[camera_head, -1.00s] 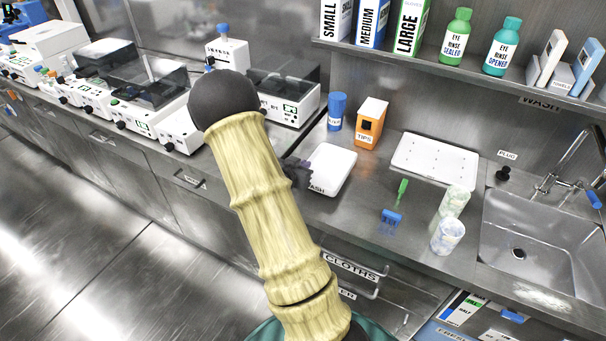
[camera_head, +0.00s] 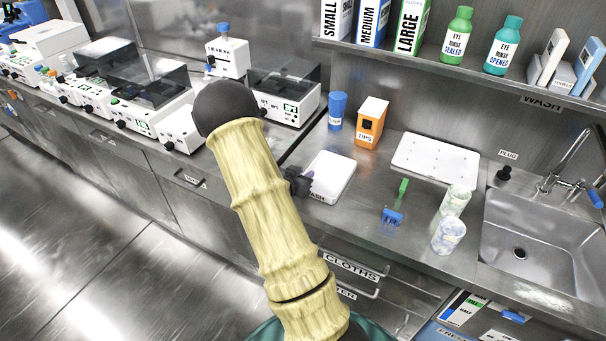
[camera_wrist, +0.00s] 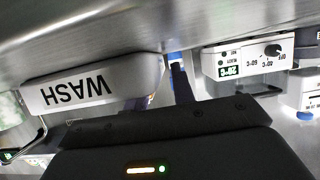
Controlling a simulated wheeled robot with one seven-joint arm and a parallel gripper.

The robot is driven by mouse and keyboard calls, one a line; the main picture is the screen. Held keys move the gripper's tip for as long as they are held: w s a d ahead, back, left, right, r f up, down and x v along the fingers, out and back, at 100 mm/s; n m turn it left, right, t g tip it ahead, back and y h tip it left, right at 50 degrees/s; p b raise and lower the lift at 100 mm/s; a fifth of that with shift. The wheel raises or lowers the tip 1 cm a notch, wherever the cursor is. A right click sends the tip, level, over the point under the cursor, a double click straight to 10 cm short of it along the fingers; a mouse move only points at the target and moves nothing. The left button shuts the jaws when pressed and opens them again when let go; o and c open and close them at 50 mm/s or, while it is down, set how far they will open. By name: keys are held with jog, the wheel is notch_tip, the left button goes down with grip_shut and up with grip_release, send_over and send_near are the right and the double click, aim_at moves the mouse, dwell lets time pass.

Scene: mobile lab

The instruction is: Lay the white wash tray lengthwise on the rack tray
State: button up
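The white wash tray (camera_head: 333,173) is on the left part of the counter in the head view, by my gripper (camera_head: 300,182). In the wrist view the wash tray (camera_wrist: 125,75) shows its WASH label upside down, with a dark finger against its right end. My gripper appears shut on the tray's left edge; the far finger is mostly hidden. I cannot tell whether the tray is clear of the counter. The rack tray (camera_head: 435,158), white, flat and dotted with small holes, lies at the back of the counter, right of the wash tray, with nothing on it.
The sink (camera_head: 535,240) is at right; instruments (camera_head: 284,95) are at left.

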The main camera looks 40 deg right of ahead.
jog(key=shift+r, duration=0.1)
jog(key=shift+a+r, duration=0.1)
jog(key=v, duration=1.1)
jog(key=shift+s+a, duration=0.25)
jog(key=shift+a, duration=0.05)
